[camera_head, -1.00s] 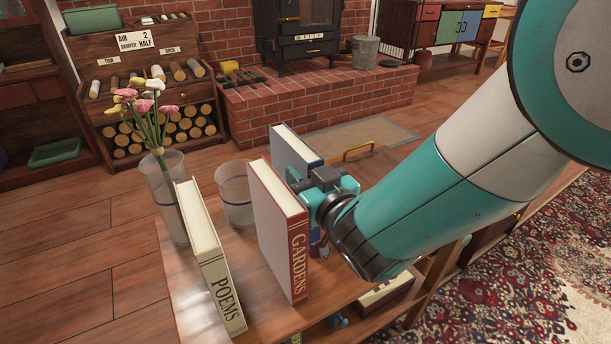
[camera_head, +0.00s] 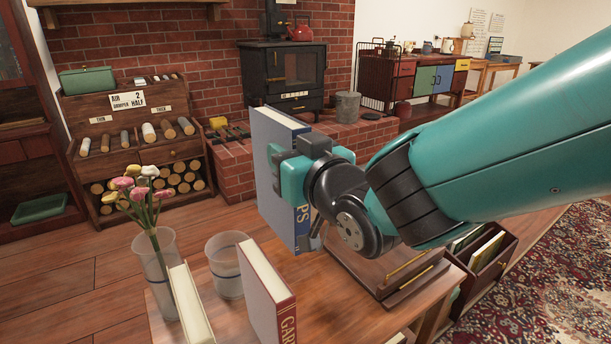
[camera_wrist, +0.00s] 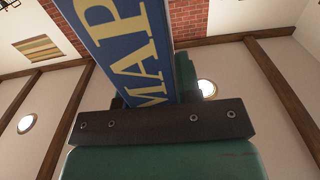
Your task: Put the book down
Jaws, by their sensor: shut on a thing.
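My gripper (camera_head: 297,172) is shut on a blue book (camera_head: 268,140) with pale pages, upright and raised above the shelf top. In the wrist view the blue book (camera_wrist: 128,50) shows yellow letters reading "MAP" on its spine, between my gripper's jaws. In the head view the arm hides part of its spine. The wooden shelf top (camera_head: 235,315) lies below. A red book (camera_head: 268,297) lettered "GAR…" and a cream book (camera_head: 190,305) stand upright on it at the front left.
A wooden tray with a brass handle (camera_head: 408,268) lies right of the held book. A dark box (camera_head: 485,255) with books is farther right.

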